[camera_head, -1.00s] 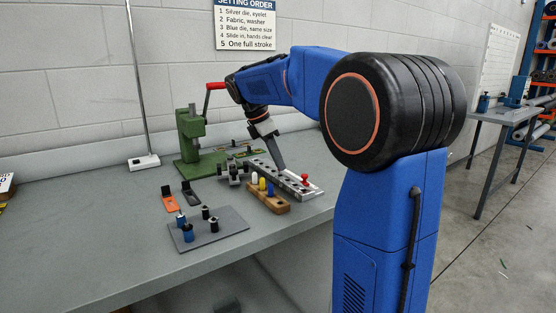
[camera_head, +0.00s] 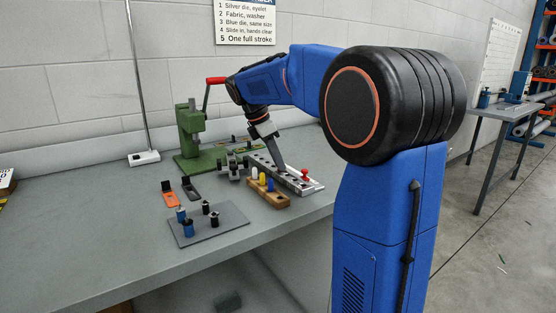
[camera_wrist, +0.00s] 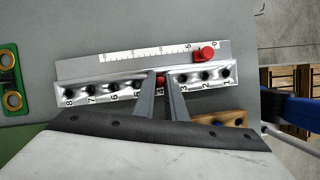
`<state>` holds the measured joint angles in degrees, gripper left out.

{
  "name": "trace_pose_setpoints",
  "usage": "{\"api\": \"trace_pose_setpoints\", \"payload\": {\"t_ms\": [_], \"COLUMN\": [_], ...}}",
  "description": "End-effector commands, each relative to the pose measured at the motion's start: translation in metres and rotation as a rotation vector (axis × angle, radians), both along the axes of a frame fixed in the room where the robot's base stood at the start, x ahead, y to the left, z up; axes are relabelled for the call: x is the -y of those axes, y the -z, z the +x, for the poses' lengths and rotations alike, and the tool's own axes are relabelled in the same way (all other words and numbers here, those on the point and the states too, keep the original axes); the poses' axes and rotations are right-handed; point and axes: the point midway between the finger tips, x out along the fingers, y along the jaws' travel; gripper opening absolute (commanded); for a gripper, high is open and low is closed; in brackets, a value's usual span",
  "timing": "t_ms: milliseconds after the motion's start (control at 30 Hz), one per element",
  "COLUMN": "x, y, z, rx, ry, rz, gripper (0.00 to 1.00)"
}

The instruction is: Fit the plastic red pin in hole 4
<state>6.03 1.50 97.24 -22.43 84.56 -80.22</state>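The metal strip with numbered holes (camera_wrist: 100,93) lies across the wrist view, with 8 at the left and 1 at the right. It also shows on the bench in the head view (camera_head: 262,162). My gripper (camera_wrist: 161,76) points down at the strip, its two fingers close together. A small red pin (camera_wrist: 160,82) shows between the fingertips, over the place of hole 4, between 5 and 3. The fingers partly cover it, and I cannot tell how deep it sits. In the head view my gripper (camera_head: 277,157) reaches down to the strip; the pin is hidden there.
A red knob (camera_wrist: 204,53) sits on the ruled plate (camera_wrist: 130,57) behind the holes. A wooden block (camera_head: 280,201) with white, yellow and blue pins stands in front of the strip. A green press (camera_head: 190,140) is behind left. A grey plate (camera_head: 222,228) holds several small dies.

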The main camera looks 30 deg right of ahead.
Motion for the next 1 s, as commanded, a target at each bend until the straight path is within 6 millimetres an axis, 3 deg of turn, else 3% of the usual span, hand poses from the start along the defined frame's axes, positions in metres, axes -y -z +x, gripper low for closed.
{"api": "trace_pose_setpoints", "payload": {"t_ms": [33,100,533,1000], "x": [0.000,0.000,-0.004,-0.036], "y": [0.000,0.000,-0.009,-0.090], "z": [0.000,0.000,0.001,0.009], "rx": [0.000,0.000,0.000,0.003], "ry": [0.000,0.000,0.000,-0.001], "rz": [0.000,0.000,0.000,-0.001], "gripper": [0.21,0.33,0.33,0.33]}}
